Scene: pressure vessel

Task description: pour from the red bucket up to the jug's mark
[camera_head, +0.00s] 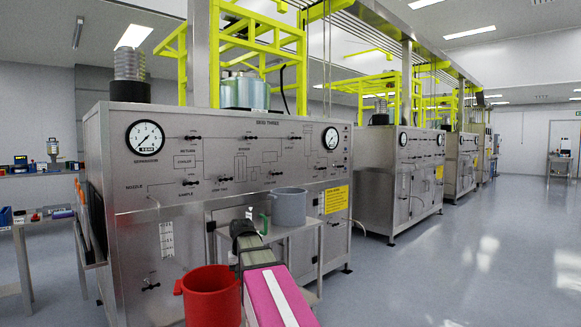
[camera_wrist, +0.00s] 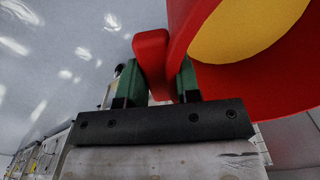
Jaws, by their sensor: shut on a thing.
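The red bucket (camera_head: 212,300) is low in the head view, left of my arm. A small red lug sticks out at its left. In the wrist view my gripper (camera_wrist: 157,75) has its green fingers shut on the bucket's red handle, with the bucket (camera_wrist: 190,20) to the right. A yellow surface shows inside the bucket there. In the head view the grip is hidden, apparently behind my arm. The grey jug (camera_head: 289,208) stands upright on a small steel table, beyond and right of the bucket.
The steel bench with gauges (camera_head: 145,137) stands close behind the bucket and jug. The small table (camera_head: 310,228) stands against it. A side bench (camera_head: 35,222) with small items is at the left. Open floor (camera_head: 450,265) lies at the right.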

